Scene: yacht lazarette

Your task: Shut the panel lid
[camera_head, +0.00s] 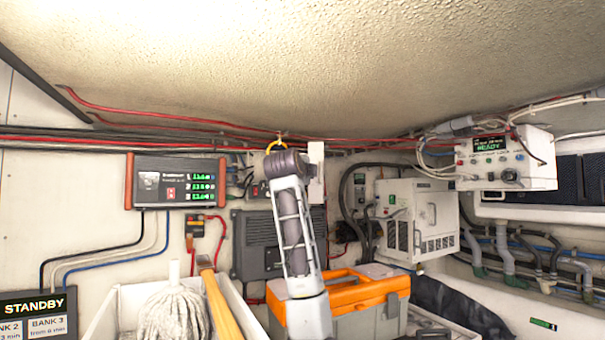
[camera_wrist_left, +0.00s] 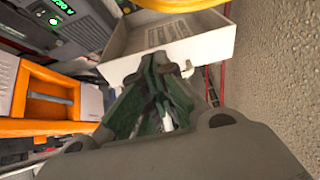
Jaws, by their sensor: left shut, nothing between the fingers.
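A white panel lid (camera_head: 316,172) stands open, seen nearly edge-on just right of my left wrist in the head view. In the left wrist view the lid (camera_wrist_left: 122,68) looks like a shallow white tray with a raised rim and a printed label inside. My left gripper (camera_wrist_left: 172,70) is shut and empty, its fingertips at the lid's near rim; I cannot tell whether they touch. In the head view my own wrist hides the fingers and part of the panel behind. My right gripper is in neither view.
An orange-lidded toolbox (camera_head: 358,293) stands below my left arm. A charger with green readouts (camera_head: 176,182) hangs left, and a white cabinet (camera_head: 418,218) stands right. A yellow loop (camera_head: 277,144) and red cables run above the wrist, close under the ceiling.

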